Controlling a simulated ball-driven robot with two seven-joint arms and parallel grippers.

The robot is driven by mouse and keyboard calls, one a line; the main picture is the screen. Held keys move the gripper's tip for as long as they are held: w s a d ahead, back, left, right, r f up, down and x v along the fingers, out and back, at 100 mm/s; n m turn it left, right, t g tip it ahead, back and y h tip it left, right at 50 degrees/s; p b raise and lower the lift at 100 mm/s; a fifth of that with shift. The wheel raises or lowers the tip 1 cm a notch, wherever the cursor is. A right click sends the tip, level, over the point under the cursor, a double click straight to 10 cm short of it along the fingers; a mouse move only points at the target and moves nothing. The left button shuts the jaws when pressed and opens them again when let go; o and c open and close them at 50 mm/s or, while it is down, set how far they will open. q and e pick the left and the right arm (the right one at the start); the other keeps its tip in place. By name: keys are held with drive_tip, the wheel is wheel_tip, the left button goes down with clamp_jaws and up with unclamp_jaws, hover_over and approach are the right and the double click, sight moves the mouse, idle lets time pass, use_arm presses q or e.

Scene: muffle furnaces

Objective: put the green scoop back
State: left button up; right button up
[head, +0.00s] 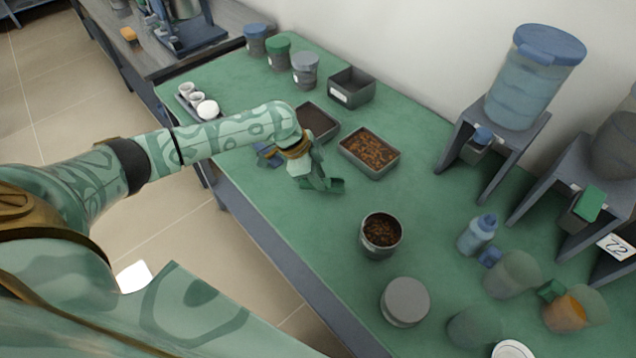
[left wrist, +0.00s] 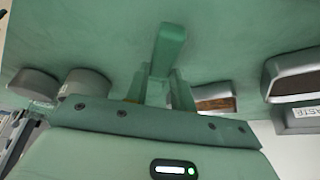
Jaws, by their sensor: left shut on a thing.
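My left gripper (head: 314,178) reaches in from the left over the near side of the green bench. It is shut on the green scoop (head: 332,185), which sits low by the bench top; I cannot tell whether it touches it. In the left wrist view the scoop (left wrist: 168,48) shows as a green bar sticking out between the fingers (left wrist: 166,92). The fingers and wrist hide part of it. My right gripper is not in view.
Right of the gripper are a tray of brown pieces (head: 369,152), a darker tray (head: 316,122) and a grey bin (head: 351,87). A round tin of brown pieces (head: 381,236) and a grey lidded jar (head: 405,302) stand nearer. Water jug (head: 528,80) on a stand, bottle (head: 477,234) at right.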

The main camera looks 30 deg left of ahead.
use_arm(q)
wheel_tip(320, 180, down, 2)
drive_tip(key=shift+f+b, duration=0.25)
drive_tip(key=shift+b, duration=0.05)
drive_tip(key=shift+r, duration=0.1)
drive_tip(key=o, duration=1)
drive_tip(key=p+v, duration=0.3)
drive_tip(key=v, duration=0.9)
drive_tip(key=shift+p, duration=0.4)
